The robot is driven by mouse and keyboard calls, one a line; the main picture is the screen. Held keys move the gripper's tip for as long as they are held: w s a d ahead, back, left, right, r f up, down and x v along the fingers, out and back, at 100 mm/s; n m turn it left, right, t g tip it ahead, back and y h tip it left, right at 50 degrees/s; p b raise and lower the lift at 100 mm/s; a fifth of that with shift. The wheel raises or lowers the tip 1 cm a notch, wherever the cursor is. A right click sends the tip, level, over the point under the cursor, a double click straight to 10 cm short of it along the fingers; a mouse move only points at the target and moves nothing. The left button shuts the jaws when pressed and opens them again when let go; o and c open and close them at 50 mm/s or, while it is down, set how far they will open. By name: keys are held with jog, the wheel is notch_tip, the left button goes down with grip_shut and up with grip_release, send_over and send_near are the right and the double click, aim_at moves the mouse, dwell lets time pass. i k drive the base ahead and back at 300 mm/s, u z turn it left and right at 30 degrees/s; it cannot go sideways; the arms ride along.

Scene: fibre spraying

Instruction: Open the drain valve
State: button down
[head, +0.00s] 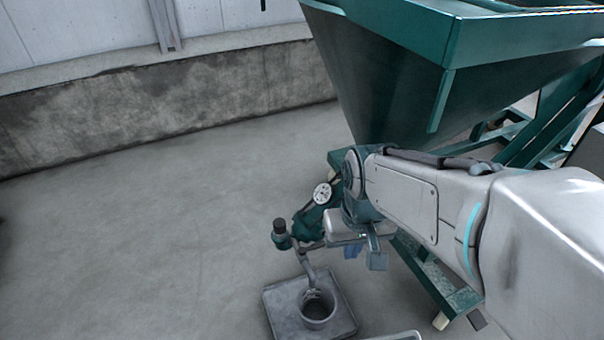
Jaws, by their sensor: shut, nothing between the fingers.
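A dark green valve assembly (303,226) shows under the hopper, left of my wrist. It has a round white dial (322,193) and a dark-capped end (280,230). A grey outlet pipe (307,268) runs down from it toward a round, open-topped grey cup (318,308). A short bar near the top of the pipe may be the valve lever, but it is partly hidden. My gripper (365,258) points down just right of the valve and pipe, apart from the cup. It is shut and empty. My wrist hides part of the valve.
The large green hopper (395,85) hangs above my forearm, with its frame (437,278) close on the right. The cup stands on a square grey plate (282,302) on the floor. The concrete floor (150,230) to the left is clear up to the low wall (160,105).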

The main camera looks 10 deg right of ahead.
aim_at(302, 250)
jog(key=k, duration=1.35)
jog(key=u, duration=0.35)
jog(key=i, duration=0.95)
jog(key=u, duration=0.6)
